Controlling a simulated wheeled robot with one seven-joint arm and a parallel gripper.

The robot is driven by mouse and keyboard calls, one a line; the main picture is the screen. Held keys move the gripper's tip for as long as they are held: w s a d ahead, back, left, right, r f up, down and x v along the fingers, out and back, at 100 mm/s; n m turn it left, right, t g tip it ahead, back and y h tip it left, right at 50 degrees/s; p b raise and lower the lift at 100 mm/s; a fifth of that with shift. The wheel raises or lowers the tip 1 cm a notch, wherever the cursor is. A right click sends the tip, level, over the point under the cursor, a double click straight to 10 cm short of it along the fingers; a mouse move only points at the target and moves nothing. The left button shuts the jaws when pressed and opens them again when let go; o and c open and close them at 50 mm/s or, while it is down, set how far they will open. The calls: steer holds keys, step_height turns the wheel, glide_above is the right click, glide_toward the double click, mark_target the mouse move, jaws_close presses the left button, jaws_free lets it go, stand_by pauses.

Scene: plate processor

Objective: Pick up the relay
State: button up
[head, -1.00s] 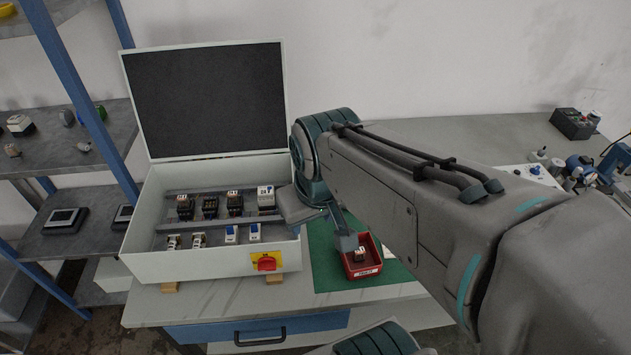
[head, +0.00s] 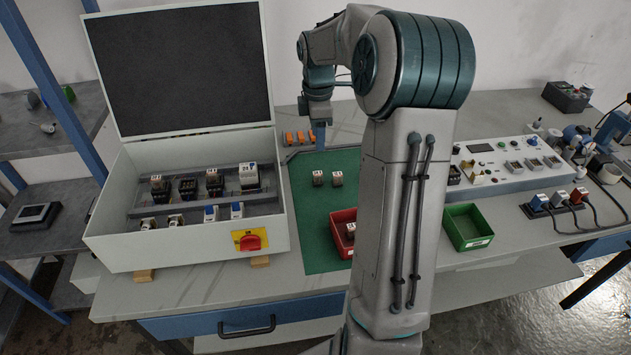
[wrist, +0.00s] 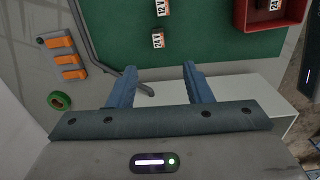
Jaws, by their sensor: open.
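Two small relays stand side by side on the green mat (head: 312,236), a left one (head: 318,178) and a right one (head: 337,179). In the wrist view they carry labels, 24V on the nearer (wrist: 157,41) and 12V on the other (wrist: 160,8). Another relay (head: 350,231) sits in the red bin (head: 341,247), partly hidden by my arm. In the wrist view, that bin (wrist: 291,20) holds a relay labelled 24V (wrist: 275,5). My gripper (wrist: 160,69) is open and empty, above the back edge of the mat, apart from the relays.
An open white control box (head: 190,258) with relays on rails stands at left. Orange clips (head: 298,138) lie behind the mat; a green ring (wrist: 59,100) shows near them. A green bin (head: 467,228) and a test panel (head: 510,172) are at right.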

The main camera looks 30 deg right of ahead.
glide_above(318, 173)
step_height(318, 173, down, 8)
steer(key=shift+d, duration=0.15)
steer(key=shift+a+f, duration=0.15)
steer(key=shift+f, duration=1.45)
steer(key=shift+a+f, duration=0.1)
steer(key=shift+f, duration=1.5)
jaws_close()
